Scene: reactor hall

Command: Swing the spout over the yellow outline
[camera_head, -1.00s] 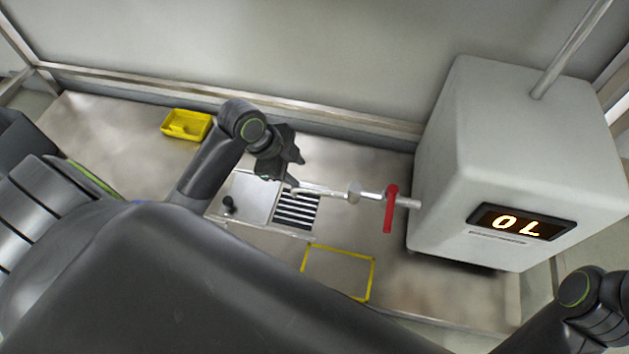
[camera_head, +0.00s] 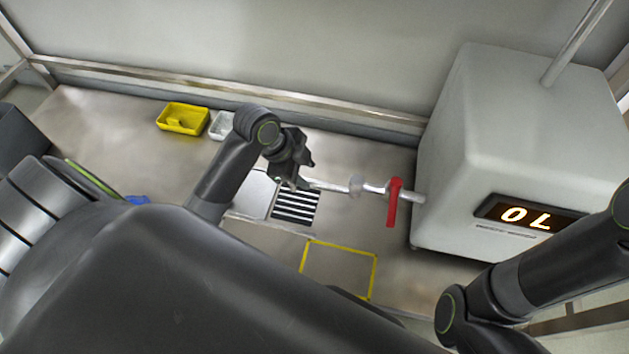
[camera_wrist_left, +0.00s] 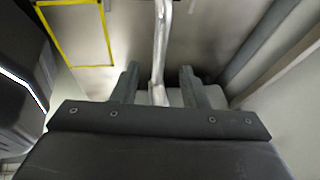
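The spout (camera_head: 335,187) is a thin silver pipe that runs left from a grey box and ends over a striped grate (camera_head: 296,207). The yellow outline (camera_head: 338,247) lies on the worktop, nearer me and right of the grate. My left gripper (camera_head: 301,174) is at the spout's free end. In the left wrist view the spout (camera_wrist_left: 161,50) passes between the two fingers of my left gripper (camera_wrist_left: 159,85), with visible gaps beside it. The yellow outline (camera_wrist_left: 108,40) shows at upper left there. My right arm comes in at lower right; its gripper is not visible.
The grey box (camera_head: 520,120) with a lit display stands at the right. A red lever (camera_head: 394,202) sits on the pipe near it. A yellow tray (camera_head: 183,119) and a small pale tray (camera_head: 222,125) stand at the back left. The worktop inside the outline looks bare.

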